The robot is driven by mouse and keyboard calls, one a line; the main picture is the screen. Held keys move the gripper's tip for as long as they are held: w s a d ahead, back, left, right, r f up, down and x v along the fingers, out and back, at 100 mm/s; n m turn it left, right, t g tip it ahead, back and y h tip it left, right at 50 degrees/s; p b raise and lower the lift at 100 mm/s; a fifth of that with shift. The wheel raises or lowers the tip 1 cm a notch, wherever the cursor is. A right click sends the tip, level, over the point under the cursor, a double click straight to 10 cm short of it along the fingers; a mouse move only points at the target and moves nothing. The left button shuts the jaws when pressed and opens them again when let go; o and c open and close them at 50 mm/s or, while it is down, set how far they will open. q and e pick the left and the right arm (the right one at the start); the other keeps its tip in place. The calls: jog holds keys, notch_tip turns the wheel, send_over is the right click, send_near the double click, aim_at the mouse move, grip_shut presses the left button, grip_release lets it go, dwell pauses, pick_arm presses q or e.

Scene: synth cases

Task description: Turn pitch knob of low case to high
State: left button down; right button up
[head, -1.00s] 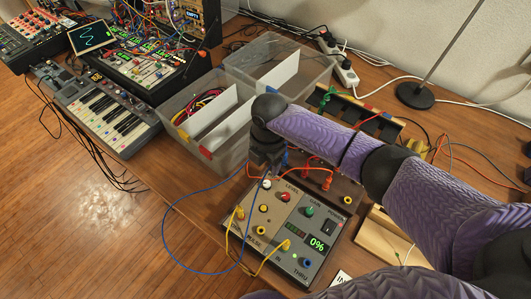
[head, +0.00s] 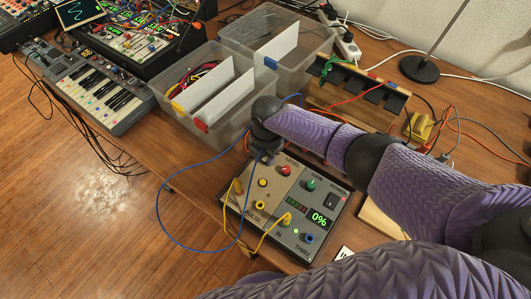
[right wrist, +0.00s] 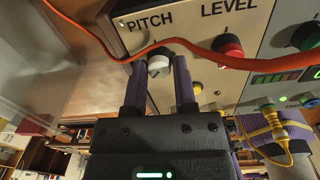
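The low case (head: 250,222) is a panel on the table with coloured knobs, jacks and a display reading 0%. Its white pitch knob (right wrist: 158,54) shows in the right wrist view under the word PITCH. In the head view my right gripper (head: 266,158) hides this knob. In the right wrist view the two fingers of my right gripper (right wrist: 161,66) stand a narrow gap apart at the knob; whether they press on it I cannot tell. The red level knob (right wrist: 229,46) is just right of it. My left gripper is out of view.
An orange cable (right wrist: 200,54) crosses the panel close to the knob and fingers. Yellow cables (head: 266,238) and a blue cable (head: 160,208) loop over the case's front side. Clear bins (head: 222,125) stand behind, and a keyboard (head: 100,92) lies at left.

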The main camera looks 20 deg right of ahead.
grip_shut()
jog(key=shift+m, duration=0.3)
